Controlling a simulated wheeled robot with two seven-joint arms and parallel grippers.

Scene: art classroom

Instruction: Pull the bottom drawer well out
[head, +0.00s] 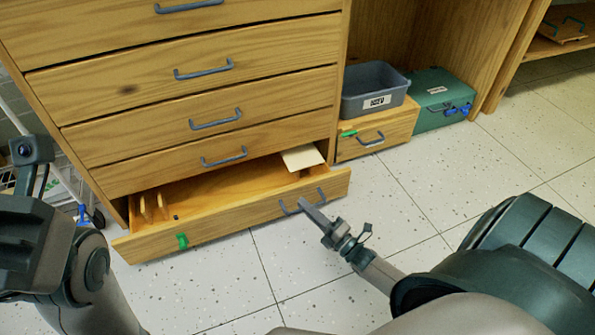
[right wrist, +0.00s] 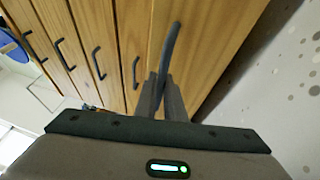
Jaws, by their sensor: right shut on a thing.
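The bottom drawer (head: 240,212) of the wooden cabinet stands part way out, its inside showing from above. It holds a pale flat board (head: 302,157) at its right end and wooden dividers at its left. A green clip (head: 182,241) is on its front. My right gripper (head: 308,206) is shut on the grey bar handle (head: 322,194) near the drawer's right end. In the right wrist view its fingers (right wrist: 165,98) close around the handle (right wrist: 172,45). My left arm shows at the left edge; its fingers cannot be made out.
Shut drawers (head: 205,118) rise above. Right of the cabinet, a grey bin (head: 372,95) stands on a small wooden drawer box (head: 350,150) with a green clip, beside a green case (head: 430,92). The tiled floor (head: 240,285) before the drawer is clear except for my arms.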

